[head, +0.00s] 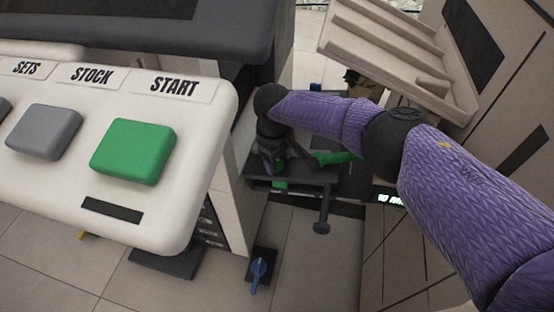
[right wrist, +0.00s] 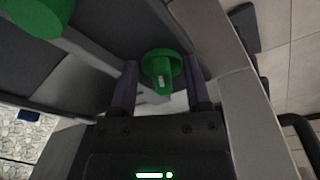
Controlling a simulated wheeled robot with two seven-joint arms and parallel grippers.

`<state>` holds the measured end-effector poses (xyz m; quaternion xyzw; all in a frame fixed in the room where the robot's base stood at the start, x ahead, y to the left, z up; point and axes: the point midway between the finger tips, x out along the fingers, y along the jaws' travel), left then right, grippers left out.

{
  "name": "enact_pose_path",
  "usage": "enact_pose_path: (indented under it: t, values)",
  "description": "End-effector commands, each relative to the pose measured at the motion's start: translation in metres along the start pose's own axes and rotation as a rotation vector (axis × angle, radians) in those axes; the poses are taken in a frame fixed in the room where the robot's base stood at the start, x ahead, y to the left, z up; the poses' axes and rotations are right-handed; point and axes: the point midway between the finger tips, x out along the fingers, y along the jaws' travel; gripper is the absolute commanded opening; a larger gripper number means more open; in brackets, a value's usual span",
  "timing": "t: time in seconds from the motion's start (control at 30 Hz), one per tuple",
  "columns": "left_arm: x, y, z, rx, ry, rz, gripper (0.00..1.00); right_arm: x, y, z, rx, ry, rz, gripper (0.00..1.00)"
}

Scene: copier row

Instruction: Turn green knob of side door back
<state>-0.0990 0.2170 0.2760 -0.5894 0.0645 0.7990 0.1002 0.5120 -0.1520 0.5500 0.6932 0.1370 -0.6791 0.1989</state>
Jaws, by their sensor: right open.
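The green knob (right wrist: 162,70) shows in the right wrist view as a round disc with a raised grip bar. It lies between the two fingers of my right gripper (right wrist: 160,84), which is open, with a finger to each side of it. I cannot tell whether the fingers touch it. In the head view my right gripper (head: 277,165) reaches down into the gap between the machines, and a small patch of green (head: 280,185) shows just below it. My left gripper is not in view.
A green bar-like handle (head: 335,158) lies right of the gripper in the head view. A thick green cylinder (right wrist: 40,14) shows at the wrist view's upper left. A panel with a green START button (head: 132,151) stands left; an open tan flap (head: 395,55) hangs above. A blue lever (head: 258,270) sits low.

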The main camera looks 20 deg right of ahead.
Motion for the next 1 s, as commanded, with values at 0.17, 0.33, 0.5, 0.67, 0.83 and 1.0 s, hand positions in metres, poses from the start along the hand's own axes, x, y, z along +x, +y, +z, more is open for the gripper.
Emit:
enact_pose_path:
  t: [0.17,0.33,0.5,0.67,0.83,1.0]
  values:
    - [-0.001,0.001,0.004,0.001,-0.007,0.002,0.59,-0.001,0.000,0.000,0.000,0.001,0.000,0.45]
    - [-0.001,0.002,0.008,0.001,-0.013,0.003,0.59,-0.001,0.000,0.000,0.000,0.001,0.000,0.09]
    - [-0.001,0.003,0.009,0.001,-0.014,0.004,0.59,-0.001,0.000,0.000,0.000,0.001,0.000,0.00]
    - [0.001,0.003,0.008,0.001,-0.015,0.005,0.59,0.001,0.001,0.000,-0.055,0.000,-0.011,0.00]
    - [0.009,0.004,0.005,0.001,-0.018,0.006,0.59,0.003,0.004,-0.001,-0.283,-0.001,-0.052,0.00]
    - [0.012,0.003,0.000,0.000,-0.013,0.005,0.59,0.001,0.007,-0.002,-0.408,0.001,-0.069,0.00]
